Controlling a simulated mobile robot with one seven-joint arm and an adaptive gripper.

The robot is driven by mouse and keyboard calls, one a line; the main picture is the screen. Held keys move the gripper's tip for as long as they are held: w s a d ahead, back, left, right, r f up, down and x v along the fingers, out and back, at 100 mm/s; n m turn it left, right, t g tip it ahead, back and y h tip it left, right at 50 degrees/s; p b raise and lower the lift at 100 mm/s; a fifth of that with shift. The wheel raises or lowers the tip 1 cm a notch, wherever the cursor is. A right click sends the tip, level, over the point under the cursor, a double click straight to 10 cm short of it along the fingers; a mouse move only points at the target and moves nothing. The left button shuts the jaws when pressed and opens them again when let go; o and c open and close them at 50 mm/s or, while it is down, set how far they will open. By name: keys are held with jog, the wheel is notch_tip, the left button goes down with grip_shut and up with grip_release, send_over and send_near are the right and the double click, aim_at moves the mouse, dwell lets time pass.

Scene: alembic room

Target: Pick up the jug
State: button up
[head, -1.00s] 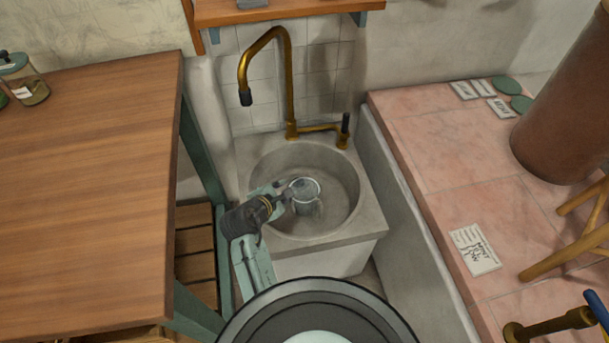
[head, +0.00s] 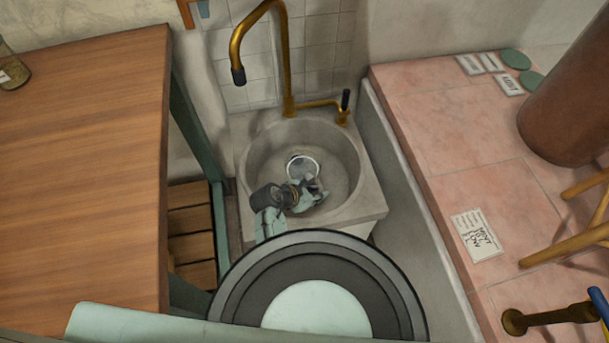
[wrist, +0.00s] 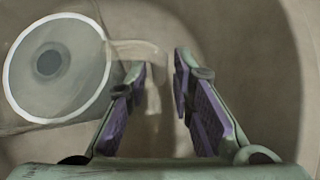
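The jug (head: 302,167) is a clear glass vessel with a pale rim, standing in the round stone sink (head: 347,152). In the wrist view the jug (wrist: 50,95) is seen from above at the left, with its see-through handle reaching right toward the space between my fingertips. My gripper (wrist: 158,66) is open, its two purple-padded fingers apart, with the handle's end between or just below the tips; the exact depth is unclear. In the head view my gripper (head: 312,190) is low in the sink, at the near side of the jug and partly hiding it.
A brass tap (head: 288,60) arches over the back of the sink. A wooden table (head: 80,170) stands at the left. A pink tiled ledge (head: 450,150) runs along the right, with a paper card (head: 477,236) and a brown column (head: 570,115). The sink wall surrounds my gripper closely.

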jog(key=shift+x, duration=1.2)
jog(key=shift+c, duration=0.6)
grip_shut()
jog(key=shift+w+r, duration=0.2)
jog(key=shift+r, duration=0.05)
